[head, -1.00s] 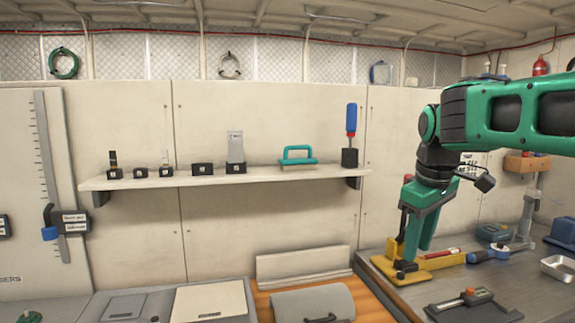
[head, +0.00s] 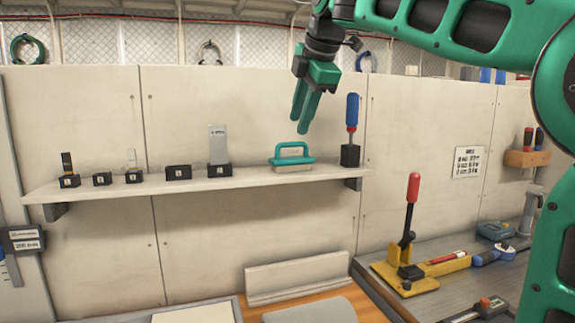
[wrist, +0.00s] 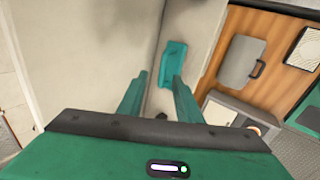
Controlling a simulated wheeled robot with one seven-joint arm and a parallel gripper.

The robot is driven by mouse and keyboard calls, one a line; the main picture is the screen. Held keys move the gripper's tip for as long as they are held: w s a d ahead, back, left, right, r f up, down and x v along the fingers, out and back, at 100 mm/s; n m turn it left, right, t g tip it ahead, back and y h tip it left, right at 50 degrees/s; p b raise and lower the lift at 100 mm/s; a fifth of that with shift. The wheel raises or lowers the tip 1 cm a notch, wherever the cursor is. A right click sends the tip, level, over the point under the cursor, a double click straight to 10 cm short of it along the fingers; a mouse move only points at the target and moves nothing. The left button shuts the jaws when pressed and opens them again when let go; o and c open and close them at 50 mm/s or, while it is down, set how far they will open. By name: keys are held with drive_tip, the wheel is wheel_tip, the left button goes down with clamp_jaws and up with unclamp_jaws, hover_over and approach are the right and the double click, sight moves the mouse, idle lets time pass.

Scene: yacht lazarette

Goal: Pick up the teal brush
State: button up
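The teal brush (head: 291,154) sits on the wall shelf (head: 205,184), its teal handle arched on top and a pale block below. It also shows between and beyond my fingers in the wrist view (wrist: 174,62). My gripper (head: 304,119) is above the brush, fingers pointing down and apart from it. In the wrist view my gripper (wrist: 158,95) has its two fingers spread with nothing between them.
A blue-and-red handled tool (head: 352,125) stands in a black holder close right of the brush. A grey block (head: 218,146) and several small black holders stand to its left. A yellow tool with a red-tipped lever (head: 412,205) is on the bench at lower right.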

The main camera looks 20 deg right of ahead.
sight(295, 159)
drive_tip(key=shift+s+x, duration=0.1)
drive_tip(key=shift+x, duration=1.65)
drive_tip(key=shift+s+x, duration=0.15)
drive_tip(key=shift+x, duration=1.6)
drive_tip(key=shift+f, duration=0.15)
clamp_jaws()
